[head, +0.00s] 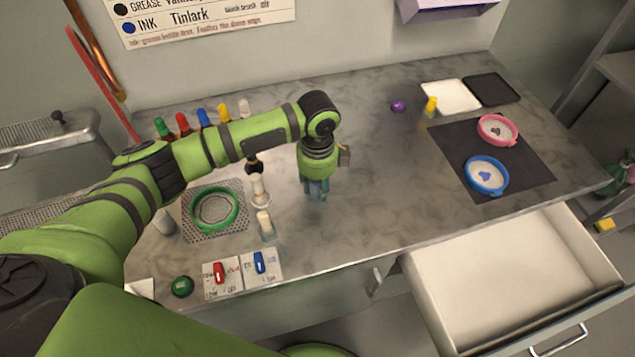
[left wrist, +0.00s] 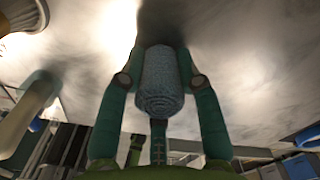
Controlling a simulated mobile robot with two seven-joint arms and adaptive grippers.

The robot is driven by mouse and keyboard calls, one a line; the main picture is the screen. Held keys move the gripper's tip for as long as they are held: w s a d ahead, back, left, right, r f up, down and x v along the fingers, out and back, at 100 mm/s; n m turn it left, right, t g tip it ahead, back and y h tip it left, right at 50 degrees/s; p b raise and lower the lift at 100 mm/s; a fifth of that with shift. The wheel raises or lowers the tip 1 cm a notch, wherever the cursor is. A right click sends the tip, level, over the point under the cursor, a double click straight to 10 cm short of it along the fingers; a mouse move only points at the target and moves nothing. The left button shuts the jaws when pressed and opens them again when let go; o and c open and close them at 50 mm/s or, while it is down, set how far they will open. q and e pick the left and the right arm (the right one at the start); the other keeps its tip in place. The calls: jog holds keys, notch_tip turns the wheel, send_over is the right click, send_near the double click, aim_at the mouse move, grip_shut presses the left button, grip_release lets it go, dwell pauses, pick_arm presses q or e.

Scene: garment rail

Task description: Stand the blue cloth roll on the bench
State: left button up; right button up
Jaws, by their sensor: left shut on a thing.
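The blue cloth roll (left wrist: 158,80) is between the two teal fingers of my left gripper (left wrist: 160,75) in the left wrist view, its coiled end facing the camera. The fingers touch it on both sides. In the head view my left gripper (head: 317,192) points down over the middle of the grey bench (head: 370,215), and the roll is mostly hidden by the fingers. I cannot tell whether the roll touches the bench top. My right gripper is not in view.
Left of the gripper stand a pale bottle (head: 265,225), a white-topped post (head: 259,190) and a green ring (head: 214,209) on a mesh. A dark mat (head: 520,172) with pink and blue dishes lies to the right. An open drawer (head: 515,265) juts out front right. Bench right of the gripper is clear.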

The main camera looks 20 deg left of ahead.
pick_arm(q)
jog(key=shift+f, duration=0.15)
jog(key=o, duration=0.8)
jog(key=shift+o, duration=0.2)
notch_tip(320, 180, up, 12)
jog(key=shift+r+b, duration=0.2)
jog(key=shift+b, duration=0.6)
